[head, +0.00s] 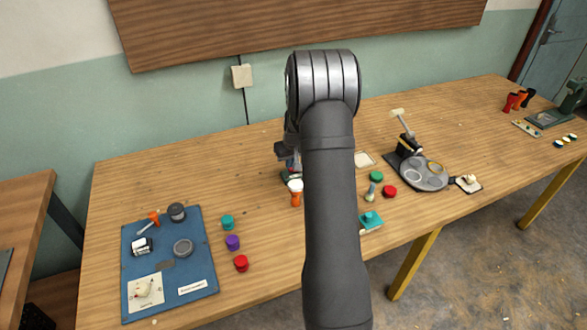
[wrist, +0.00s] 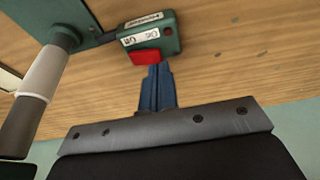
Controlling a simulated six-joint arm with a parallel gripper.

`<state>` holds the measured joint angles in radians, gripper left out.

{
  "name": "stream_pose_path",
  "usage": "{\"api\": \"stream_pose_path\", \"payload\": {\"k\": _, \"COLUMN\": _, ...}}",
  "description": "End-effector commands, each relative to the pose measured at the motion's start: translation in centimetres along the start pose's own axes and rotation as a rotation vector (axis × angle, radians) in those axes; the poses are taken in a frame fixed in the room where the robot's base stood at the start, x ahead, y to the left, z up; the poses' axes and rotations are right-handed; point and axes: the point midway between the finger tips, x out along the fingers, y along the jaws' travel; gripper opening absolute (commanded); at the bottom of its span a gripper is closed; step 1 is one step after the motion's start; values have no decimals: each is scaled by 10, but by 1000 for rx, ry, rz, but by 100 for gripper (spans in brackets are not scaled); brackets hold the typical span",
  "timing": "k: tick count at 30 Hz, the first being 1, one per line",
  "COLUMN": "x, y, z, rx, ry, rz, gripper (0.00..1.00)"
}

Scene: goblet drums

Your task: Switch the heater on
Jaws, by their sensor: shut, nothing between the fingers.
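In the wrist view a dark green switch box (wrist: 168,38) carries two white labels and a red switch (wrist: 145,57) on its near side. The label text is too blurred to read with certainty. My gripper (wrist: 158,68) is shut and empty, its blue fingertips right at the red switch's edge; I cannot tell whether they touch it. In the head view my gripper is mostly hidden behind my arm, and the switch cannot be made out. The heater itself cannot be clearly identified.
Left of the switch in the wrist view stands a post with a pale sleeve (wrist: 44,75). In the head view a blue mat (head: 210,270) with tools lies left, several coloured lids lie mid-table, and a grey round plate (head: 424,180) stands right.

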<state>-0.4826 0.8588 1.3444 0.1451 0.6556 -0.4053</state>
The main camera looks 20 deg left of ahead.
Motion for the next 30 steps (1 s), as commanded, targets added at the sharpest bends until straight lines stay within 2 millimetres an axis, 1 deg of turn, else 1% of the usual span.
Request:
{"api": "stream_pose_path", "payload": {"k": 22, "x": 11, "y": 0, "z": 4, "rx": 0, "ry": -2, "rz": 0, "gripper": 0}}
{"api": "stream_pose_path", "payload": {"k": 26, "x": 9, "y": 0, "z": 3, "rx": 0, "ry": -1, "rz": 0, "gripper": 0}}
{"api": "stream_pose_path", "payload": {"k": 30, "x": -1, "y": 0, "z": -1, "rx": 0, "ry": 2, "rz": 1, "gripper": 0}}
